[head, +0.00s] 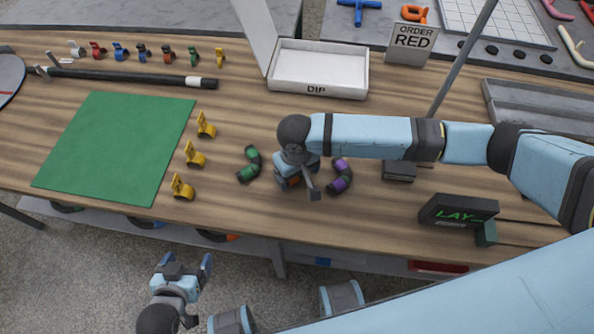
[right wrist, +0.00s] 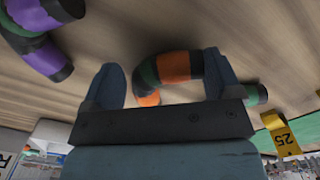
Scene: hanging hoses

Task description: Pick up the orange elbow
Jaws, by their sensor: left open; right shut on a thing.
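The orange elbow (right wrist: 176,67), a curved piece with orange and dark green bands, lies between the two fingers of my right gripper (head: 297,184) in the right wrist view. The right gripper is shut on it, low over the wooden table. My left gripper (head: 188,265) is open and empty, off the front edge of the table.
A green elbow (head: 246,168) lies left of the right gripper, a purple one (head: 341,178) to its right. Yellow numbered markers (head: 195,155) stand beside a green mat (head: 115,148).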

